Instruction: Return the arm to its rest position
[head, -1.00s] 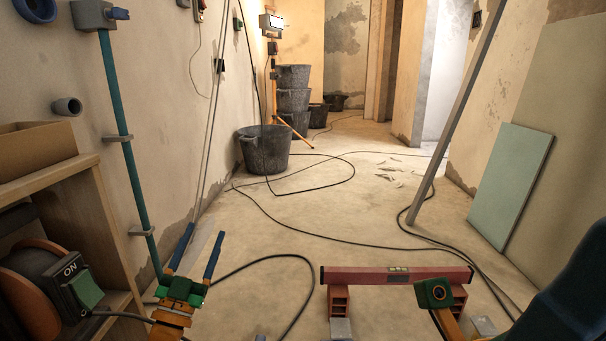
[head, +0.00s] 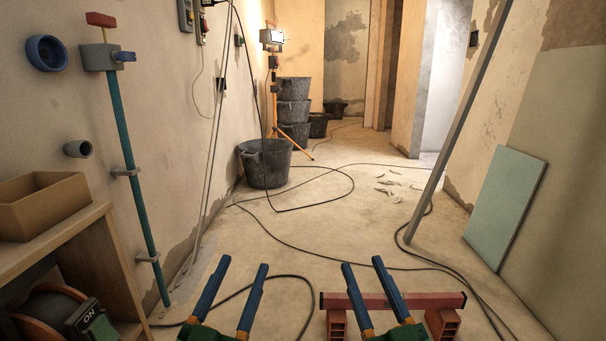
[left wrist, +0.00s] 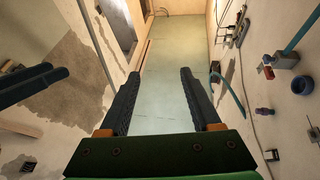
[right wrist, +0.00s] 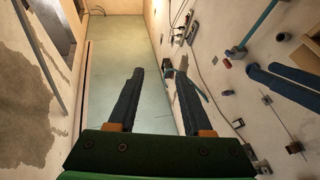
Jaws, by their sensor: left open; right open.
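My left gripper (head: 243,264) and right gripper (head: 363,263) both point forward side by side at the bottom of the head view. Each has two blue fingers spread apart with nothing between them. In the left wrist view, the left gripper (left wrist: 160,74) is open and empty, and the right gripper's fingers (left wrist: 30,85) show at the left edge. In the right wrist view, the right gripper (right wrist: 153,74) is open and empty, and the left gripper's fingers (right wrist: 290,85) show at the right.
A red level (head: 440,299) on red blocks lies beyond the right gripper, partly hidden by it. A wooden shelf (head: 60,239) stands at left. Black buckets (head: 265,166), cables and a leaning pole (head: 462,118) are further off.

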